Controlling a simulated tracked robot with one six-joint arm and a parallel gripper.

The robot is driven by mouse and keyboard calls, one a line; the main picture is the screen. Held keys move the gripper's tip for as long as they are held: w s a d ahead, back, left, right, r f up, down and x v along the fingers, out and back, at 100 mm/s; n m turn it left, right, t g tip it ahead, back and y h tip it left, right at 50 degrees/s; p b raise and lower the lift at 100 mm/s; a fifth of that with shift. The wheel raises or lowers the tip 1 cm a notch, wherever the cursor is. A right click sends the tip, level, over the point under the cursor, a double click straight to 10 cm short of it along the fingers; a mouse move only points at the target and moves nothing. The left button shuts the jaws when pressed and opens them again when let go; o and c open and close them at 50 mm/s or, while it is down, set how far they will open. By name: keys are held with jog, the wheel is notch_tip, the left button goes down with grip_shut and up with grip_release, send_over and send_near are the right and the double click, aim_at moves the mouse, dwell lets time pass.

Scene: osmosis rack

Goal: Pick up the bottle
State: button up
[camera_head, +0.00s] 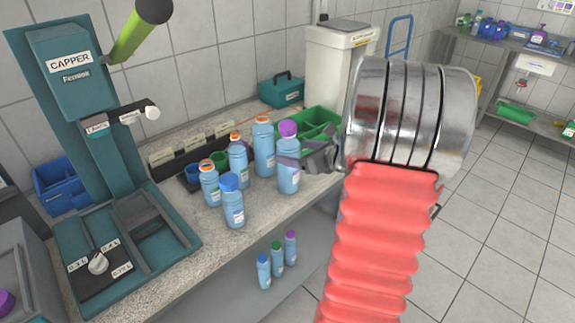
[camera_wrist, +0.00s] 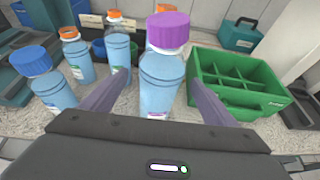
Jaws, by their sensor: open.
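Several blue bottles stand upright on the speckled counter. The purple-capped bottle (camera_head: 288,172) is at the right of the group. In the wrist view this purple-capped bottle (camera_wrist: 160,75) stands between the two fingers of my gripper (camera_wrist: 158,98), which are apart on either side of it. In the head view my gripper (camera_head: 296,152) reaches in from the right at the bottle's upper part. A blue-capped bottle (camera_head: 233,205) stands in front on the left. Orange-capped bottles (camera_head: 264,148), (camera_head: 238,163) and (camera_head: 209,185) stand behind and to the left.
A green divided crate (camera_head: 322,118) is behind my gripper, on the right in the wrist view. A teal capper machine (camera_head: 75,110) stands at the left. A teal toolbox (camera_head: 281,91) is at the back. Small bottles (camera_head: 277,255) stand on a lower shelf.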

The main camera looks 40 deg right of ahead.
jog(key=shift+x, duration=2.2)
grip_shut()
jog(key=shift+d, duration=0.1)
